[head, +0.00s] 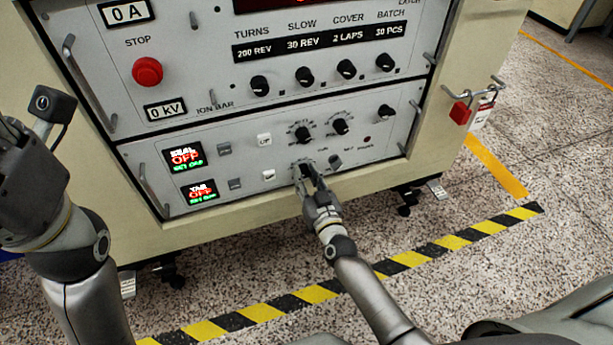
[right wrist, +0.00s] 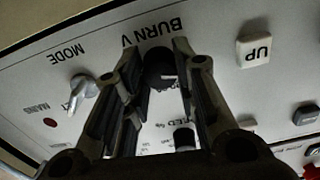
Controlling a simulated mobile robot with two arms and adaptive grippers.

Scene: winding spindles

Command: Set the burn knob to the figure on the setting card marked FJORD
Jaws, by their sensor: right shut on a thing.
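The burn knob (right wrist: 158,68) is a round black knob with a small light mark. Its upside-down BURN V label shows beside it in the right wrist view. My right gripper (right wrist: 150,80) is shut on this knob, one finger on either side. In the head view my right gripper (head: 305,172) is at the lower middle of the grey panel (head: 225,175) and covers most of the knob. The knob's figures are mostly hidden by the fingers, and I cannot read its setting. I see no card marked FJORD. My left arm is at the left; its fingertips are not visible.
A grey lever-like MODE knob (right wrist: 82,90) and a white UP switch (right wrist: 253,52) flank the held knob. Other black knobs (head: 340,126) sit above it. SEAL (head: 184,156) and TAB (head: 201,190) displays read OFF. A red padlock (head: 460,113) hangs at the right.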

